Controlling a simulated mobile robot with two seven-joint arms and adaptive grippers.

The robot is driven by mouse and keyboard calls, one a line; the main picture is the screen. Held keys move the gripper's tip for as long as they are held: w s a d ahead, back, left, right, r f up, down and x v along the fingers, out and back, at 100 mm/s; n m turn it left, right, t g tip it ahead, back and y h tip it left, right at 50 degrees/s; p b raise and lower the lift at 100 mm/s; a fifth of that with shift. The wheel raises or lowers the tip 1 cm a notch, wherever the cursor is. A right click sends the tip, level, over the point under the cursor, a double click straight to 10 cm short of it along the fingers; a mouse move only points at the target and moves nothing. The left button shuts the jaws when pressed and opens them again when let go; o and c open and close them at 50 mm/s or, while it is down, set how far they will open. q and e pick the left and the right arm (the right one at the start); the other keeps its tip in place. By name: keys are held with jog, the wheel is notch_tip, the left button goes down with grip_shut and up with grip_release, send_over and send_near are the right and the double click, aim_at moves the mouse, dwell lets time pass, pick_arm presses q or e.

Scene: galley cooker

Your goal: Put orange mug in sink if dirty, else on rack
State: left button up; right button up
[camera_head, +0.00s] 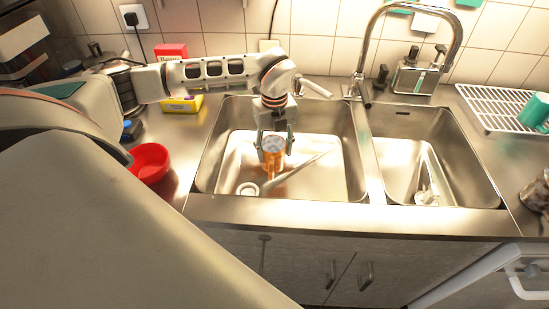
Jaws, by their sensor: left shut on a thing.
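The orange mug (271,157) is upright in my left gripper (273,146), over or in the left basin of the sink (313,120). The gripper's fingers are on either side of the mug and shut on it. I cannot tell whether the mug touches the basin floor. Its inside looks pale, and I cannot make out whether it is dirty. The white wire rack (487,100) stands on the counter right of the sink. My right gripper is not in view.
A ladle-like utensil (290,172) lies in the left basin. The tap (366,50) arches behind the divider. The right basin (398,160) holds a small utensil. A teal mug (534,110) is on the rack. A red bowl (150,163) stands left of the sink.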

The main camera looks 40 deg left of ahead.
aim_at(275, 158)
pick_arm(q)
jog(key=shift+f, duration=1.8)
jog(key=shift+f, duration=0.1)
jog(key=o, duration=1.3)
notch_tip(275, 158, up, 12)
